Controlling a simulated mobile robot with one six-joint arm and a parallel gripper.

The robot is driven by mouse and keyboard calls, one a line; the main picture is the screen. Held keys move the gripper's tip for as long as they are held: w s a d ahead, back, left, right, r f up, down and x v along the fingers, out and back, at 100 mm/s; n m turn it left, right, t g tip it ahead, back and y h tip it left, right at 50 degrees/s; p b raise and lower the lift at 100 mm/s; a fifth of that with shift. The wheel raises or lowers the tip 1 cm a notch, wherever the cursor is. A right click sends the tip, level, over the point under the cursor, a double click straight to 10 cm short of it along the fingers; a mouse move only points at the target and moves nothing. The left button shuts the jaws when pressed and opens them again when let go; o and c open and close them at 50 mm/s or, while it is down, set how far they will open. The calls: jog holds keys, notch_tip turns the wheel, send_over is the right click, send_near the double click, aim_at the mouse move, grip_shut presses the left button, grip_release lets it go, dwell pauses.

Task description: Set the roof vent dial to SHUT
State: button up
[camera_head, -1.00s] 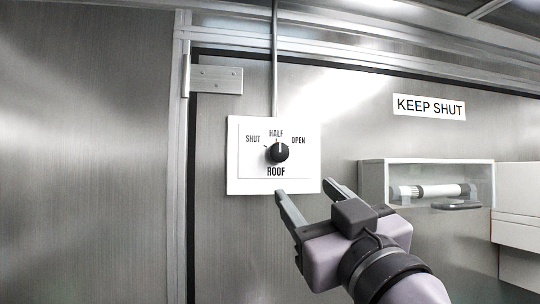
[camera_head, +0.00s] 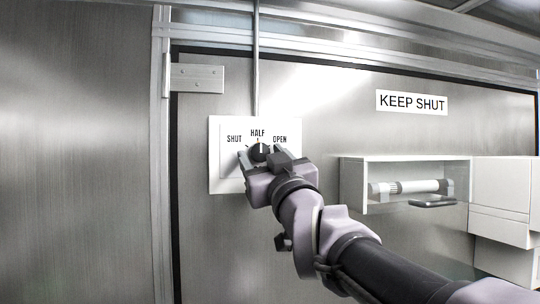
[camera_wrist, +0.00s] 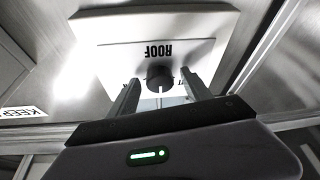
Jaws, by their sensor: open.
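The roof vent dial is a round black knob (camera_head: 259,149) on a white wall panel (camera_head: 216,178) lettered SHUT at left, HALF at top and OPEN at right. The knob's white mark points up at HALF. My gripper (camera_head: 260,157) is at the panel, its open fingers on either side of the knob. In the wrist view the panel (camera_wrist: 97,28) appears upside down, with the word ROOF. There the knob (camera_wrist: 159,75) lies between the two fingers of my gripper (camera_wrist: 160,80), with a visible gap on each side. My gripper hides the panel's lower right in the head view.
A conduit (camera_head: 256,60) runs down to the panel's top. A door frame with a hinge plate (camera_head: 197,79) is at left. At right are a KEEP SHUT sign (camera_head: 411,102), an open-front box (camera_head: 352,186) holding a white cylinder (camera_head: 405,187), and white cabinets (camera_head: 500,185).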

grip_shut()
jog(key=shift+n, duration=0.3)
jog(key=n, duration=0.1)
jog(key=n+y+p, duration=0.1)
jog(key=shift+d+r+n+g, duration=0.15)
jog(key=shift+n+g, duration=0.25)
jog(key=n+g+y+p, duration=0.1)
jog(key=n, duration=0.1)
jog(key=n+y+p, duration=0.1)
jog(key=n+p, duration=0.1)
jog(key=n, duration=0.1)
jog(key=shift+w+d+r+g, duration=0.1)
jog(key=shift+r+g, duration=0.05)
jog(key=shift+g, duration=0.25)
jog(key=n+p, duration=0.1)
jog(key=n, duration=0.1)
jog(key=n+g+p, duration=0.1)
jog(key=n+p, duration=0.1)
jog(key=shift+g+y, duration=0.3)
jog(key=shift+y, duration=0.1)
jog(key=shift+d+n+g+p, duration=0.1)
jog(key=shift+n+g+p, duration=0.5)
jog(key=shift+n+p, duration=0.65)
jog(key=shift+n, duration=0.35)
